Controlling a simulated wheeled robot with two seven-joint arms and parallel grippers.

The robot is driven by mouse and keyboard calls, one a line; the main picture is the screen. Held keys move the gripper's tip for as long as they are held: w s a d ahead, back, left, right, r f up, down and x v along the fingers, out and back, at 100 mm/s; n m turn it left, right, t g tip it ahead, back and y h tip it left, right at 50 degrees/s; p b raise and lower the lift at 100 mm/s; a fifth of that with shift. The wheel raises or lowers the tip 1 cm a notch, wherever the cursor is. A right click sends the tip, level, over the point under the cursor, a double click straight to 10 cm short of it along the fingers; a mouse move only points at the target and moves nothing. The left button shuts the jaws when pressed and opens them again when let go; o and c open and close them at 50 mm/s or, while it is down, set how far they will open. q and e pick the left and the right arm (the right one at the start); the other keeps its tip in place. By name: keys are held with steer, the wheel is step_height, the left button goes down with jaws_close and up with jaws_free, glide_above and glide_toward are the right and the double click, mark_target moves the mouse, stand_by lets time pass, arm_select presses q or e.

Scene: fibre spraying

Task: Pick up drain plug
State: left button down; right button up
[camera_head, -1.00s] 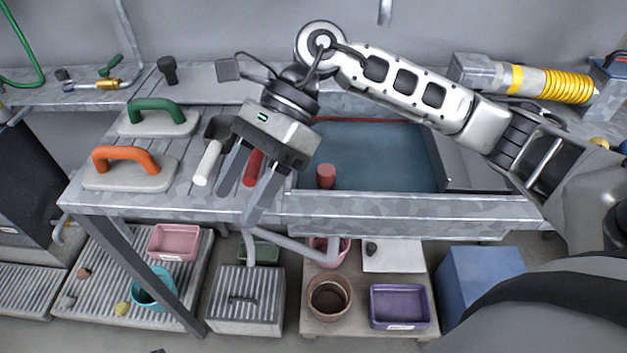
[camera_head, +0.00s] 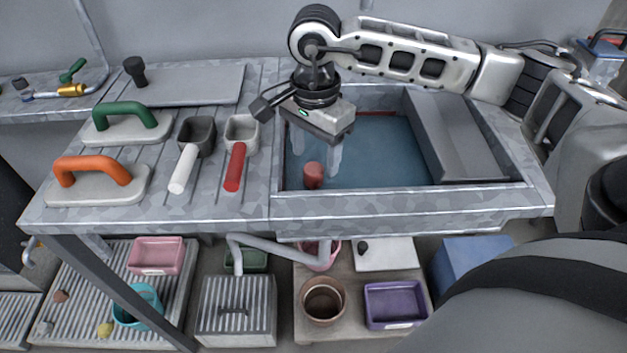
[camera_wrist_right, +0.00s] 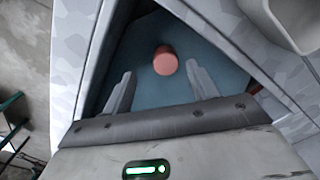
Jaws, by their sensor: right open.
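The drain plug (camera_head: 313,175) is a small reddish cylinder standing upright in the blue-bottomed sink basin (camera_head: 380,160), near its front left corner. In the right wrist view the plug (camera_wrist_right: 165,62) shows between and beyond the fingertips. My right gripper (camera_head: 317,165) is open and empty, pointing down into the basin, with its fingers just behind the plug in the head view. I cannot tell the exact gap, but nothing is between the fingers in the wrist view (camera_wrist_right: 160,80). My left gripper is not in view.
Left of the basin lie a white-handled scoop (camera_head: 183,168) and a red-handled scoop (camera_head: 235,168). Further left are floats with green (camera_head: 133,112) and orange (camera_head: 92,170) handles. A grey sloped panel (camera_head: 455,135) fills the basin's right side. The basin's front rim (camera_head: 400,205) is close to the plug.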

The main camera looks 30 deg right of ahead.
mark_target(313, 168)
steer(key=shift+w+d+f, duration=0.1)
steer(key=shift+w+f, duration=0.05)
steer(key=shift+f, duration=0.8)
steer(key=shift+w+f, duration=0.2)
steer(key=shift+f, duration=0.75)
steer(key=shift+w+d+f, duration=0.1)
steer(key=shift+w+f, duration=0.05)
steer(key=shift+f, duration=0.8)
steer(key=c, duration=1.1)
